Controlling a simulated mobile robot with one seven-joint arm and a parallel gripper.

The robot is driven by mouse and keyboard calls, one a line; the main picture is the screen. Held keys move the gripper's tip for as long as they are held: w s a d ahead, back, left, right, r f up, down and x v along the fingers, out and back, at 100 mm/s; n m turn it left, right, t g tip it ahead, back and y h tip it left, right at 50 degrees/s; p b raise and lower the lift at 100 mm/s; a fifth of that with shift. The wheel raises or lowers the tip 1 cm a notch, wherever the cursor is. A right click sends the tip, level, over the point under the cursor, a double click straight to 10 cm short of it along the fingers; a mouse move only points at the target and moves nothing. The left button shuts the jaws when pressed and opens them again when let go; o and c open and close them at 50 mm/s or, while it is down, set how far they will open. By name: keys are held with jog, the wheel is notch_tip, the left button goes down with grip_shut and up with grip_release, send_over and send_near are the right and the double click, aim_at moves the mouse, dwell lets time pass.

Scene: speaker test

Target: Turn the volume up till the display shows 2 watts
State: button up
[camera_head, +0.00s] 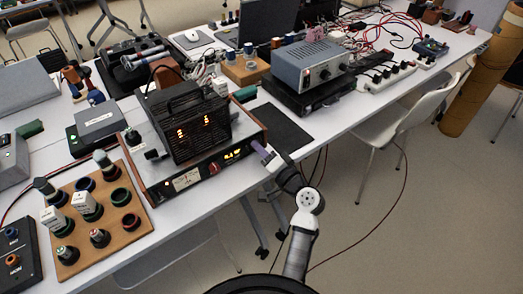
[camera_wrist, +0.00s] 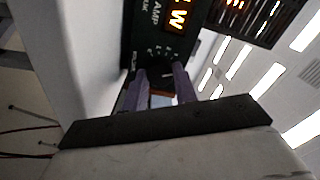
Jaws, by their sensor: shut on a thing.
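The amplifier (camera_head: 150,185) has wooden sides and a black front panel, and stands at the table's front edge in the head view. Its small display (camera_head: 236,153) glows orange, too small to read there. My gripper (camera_head: 262,149) reaches the panel's right end. In the wrist view its purple fingers (camera_wrist: 162,82) are shut on the dark volume knob (camera_wrist: 160,73), one on each side. Pale scale marks show around the knob, which is mostly hidden by the fingers.
A black vented cage (camera_head: 195,108) with glowing orange parts sits on the amplifier. A wooden board with several knobs (camera_head: 140,222) lies to the left. A black mat (camera_head: 285,128) lies to the right, with a grey instrument (camera_head: 305,65) beyond.

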jog(key=shift+f, duration=0.1)
jog(key=o, duration=1)
jog(key=b+v, duration=0.3)
jog(key=v, duration=1.1)
